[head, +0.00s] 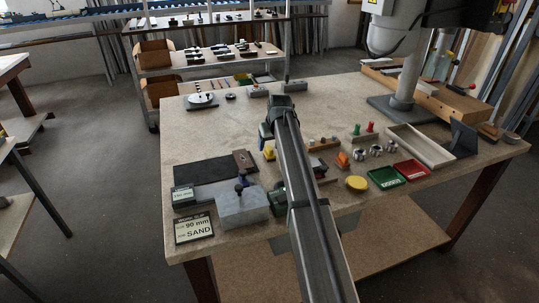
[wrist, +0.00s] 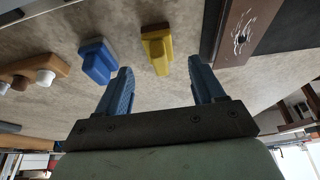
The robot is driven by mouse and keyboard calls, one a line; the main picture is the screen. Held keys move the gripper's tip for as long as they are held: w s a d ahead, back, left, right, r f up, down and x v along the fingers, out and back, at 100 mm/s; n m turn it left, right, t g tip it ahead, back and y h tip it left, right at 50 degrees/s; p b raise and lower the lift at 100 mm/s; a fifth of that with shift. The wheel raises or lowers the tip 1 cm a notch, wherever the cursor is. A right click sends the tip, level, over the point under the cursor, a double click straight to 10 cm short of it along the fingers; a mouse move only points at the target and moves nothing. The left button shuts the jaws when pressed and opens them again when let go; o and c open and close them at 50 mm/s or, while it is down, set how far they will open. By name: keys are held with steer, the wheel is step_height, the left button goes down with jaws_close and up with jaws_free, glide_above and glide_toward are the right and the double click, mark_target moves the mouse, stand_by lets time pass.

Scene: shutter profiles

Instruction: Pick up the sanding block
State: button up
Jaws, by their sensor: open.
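My gripper (wrist: 162,68) is open and empty in the wrist view, with its two blue fingers apart. A yellow block with a raised grip and a greyish base (wrist: 157,50) lies beyond the fingertips, roughly between them. A similar blue block with a pale base (wrist: 97,62) lies to its left. These two look like sanding blocks; I cannot tell which one the task means. The yellow block also shows in the head view (head: 269,153), beside my arm.
A brown scratched piece (wrist: 243,30) lies right of the yellow block, by a dark mat (head: 203,170). A grey box (head: 242,208) and a slip reading "90 mm" and "SAND" (head: 193,229) are at front left. Red and green trays (head: 384,177) and a long pale tray (head: 420,146) stand right.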

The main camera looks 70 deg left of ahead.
mark_target(270, 148)
steer(key=x, duration=0.4)
steer(key=shift+f, duration=0.15)
steer(key=c, duration=1.1)
steer(key=shift+c, duration=0.2)
step_height(270, 148, up, 10)
steer(key=shift+d+r, duration=0.1)
steer(key=o, duration=0.5)
steer(key=c, duration=0.4)
